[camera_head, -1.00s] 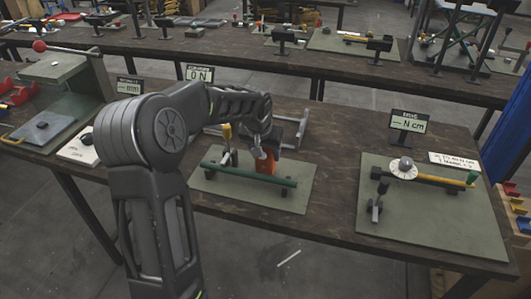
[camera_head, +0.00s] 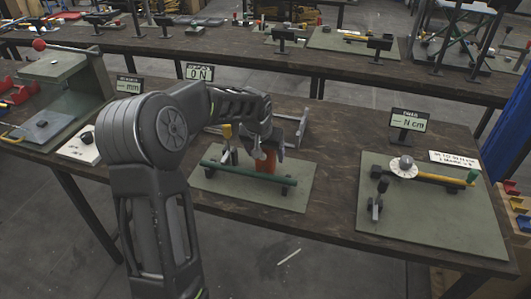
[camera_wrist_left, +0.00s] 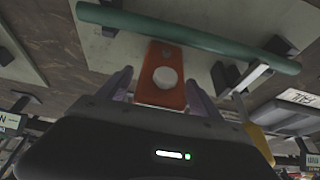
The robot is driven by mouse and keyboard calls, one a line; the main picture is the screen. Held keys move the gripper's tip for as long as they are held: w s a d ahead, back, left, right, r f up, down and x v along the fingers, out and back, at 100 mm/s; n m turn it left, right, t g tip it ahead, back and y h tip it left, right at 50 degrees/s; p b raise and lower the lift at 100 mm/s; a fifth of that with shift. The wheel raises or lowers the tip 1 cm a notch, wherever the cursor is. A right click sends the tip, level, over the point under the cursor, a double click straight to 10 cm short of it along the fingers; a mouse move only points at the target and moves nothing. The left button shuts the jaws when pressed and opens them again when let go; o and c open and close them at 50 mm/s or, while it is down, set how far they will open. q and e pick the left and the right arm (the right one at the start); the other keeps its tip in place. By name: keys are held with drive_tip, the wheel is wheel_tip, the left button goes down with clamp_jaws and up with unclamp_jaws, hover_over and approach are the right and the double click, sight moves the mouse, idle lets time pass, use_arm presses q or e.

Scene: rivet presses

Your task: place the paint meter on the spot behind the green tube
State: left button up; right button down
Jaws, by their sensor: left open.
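The green tube (camera_head: 247,173) lies across short dark supports on a grey-green mat (camera_head: 210,192). The orange paint meter (camera_head: 265,161) is just behind the tube, on the far side in the head view. In the left wrist view the paint meter (camera_wrist_left: 163,75) shows a pale round knob or dial, and the tube (camera_wrist_left: 190,30) runs beyond it. My left gripper (camera_head: 267,147) is open around the meter, one finger on each side; contact cannot be told. The meter's base is partly hidden by the tube. My right gripper is out of view.
A yellow-topped upright part (camera_head: 227,135) stands left of the meter. Another mat (camera_head: 430,218) with a dial and yellow bar is at right. Bare bench lies between the mats.

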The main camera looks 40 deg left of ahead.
use_arm(q)
drive_tip(key=shift+r, duration=0.25)
drive_tip(key=b+v, duration=0.1)
drive_tip(key=v, duration=1.1)
drive_tip(key=shift+s+f, duration=0.1)
drive_tip(key=shift+f, duration=0.05)
